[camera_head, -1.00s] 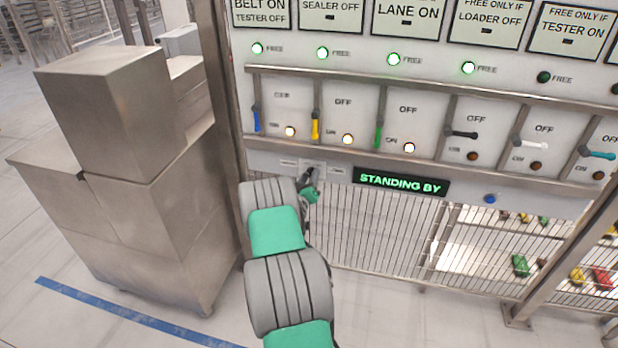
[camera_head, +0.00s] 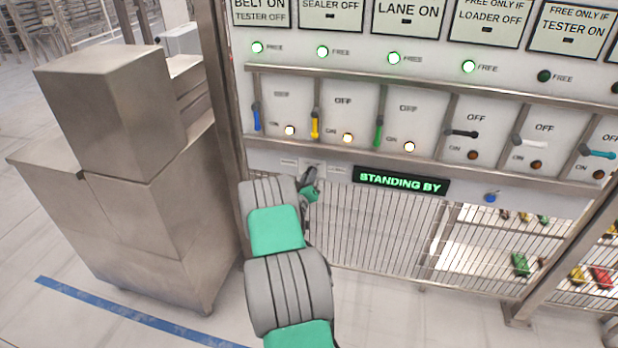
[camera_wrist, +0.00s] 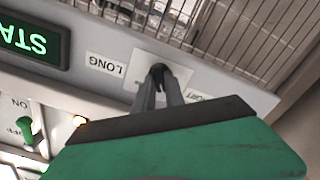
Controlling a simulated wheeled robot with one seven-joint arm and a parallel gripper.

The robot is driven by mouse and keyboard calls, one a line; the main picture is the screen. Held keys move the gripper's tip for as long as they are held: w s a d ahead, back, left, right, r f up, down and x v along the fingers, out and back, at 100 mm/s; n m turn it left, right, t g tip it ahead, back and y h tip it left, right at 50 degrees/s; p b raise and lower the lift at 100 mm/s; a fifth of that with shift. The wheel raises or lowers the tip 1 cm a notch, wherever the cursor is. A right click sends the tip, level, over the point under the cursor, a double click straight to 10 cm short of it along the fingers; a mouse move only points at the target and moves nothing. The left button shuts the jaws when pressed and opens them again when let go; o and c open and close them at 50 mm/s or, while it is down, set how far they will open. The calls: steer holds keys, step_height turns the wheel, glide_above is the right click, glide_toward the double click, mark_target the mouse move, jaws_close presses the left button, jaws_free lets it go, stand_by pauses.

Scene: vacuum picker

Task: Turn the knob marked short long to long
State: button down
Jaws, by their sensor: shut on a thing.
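The knob (camera_wrist: 158,69) is dark and sits on a pale square plate (camera_wrist: 178,63) below the lever panel. My gripper (camera_wrist: 160,78) is shut on the knob, and its two grey fingers cover much of it. The label LONG (camera_wrist: 105,64) is beside the plate, upside down in the wrist view. The other label (camera_wrist: 200,94) is partly hidden behind my gripper. In the head view my gripper (camera_head: 306,178) is at the plate (camera_head: 313,165), and the knob is hidden there. Which way the knob points is hard to tell.
A STANDING BY display (camera_head: 401,180) is right of the knob. Above is a row of coloured levers, including a green lever (camera_head: 378,130). A wire mesh (camera_head: 370,235) lies below. Steel boxes (camera_head: 110,100) stand at the left.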

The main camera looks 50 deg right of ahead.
steer(key=shift+f+b, duration=0.1)
steer(key=shift+b, duration=0.35)
steer(key=m+b, duration=1.3)
steer(key=b, duration=1.1)
steer(key=shift+s+m, duration=0.1)
steer(key=shift+m, duration=0.3)
steer(key=c, duration=1.4)
jaws_free()
steer(key=shift+a, duration=0.1)
steer(key=v, duration=0.7)
steer(key=shift+s+a, duration=0.25)
steer(key=shift+a, duration=0.05)
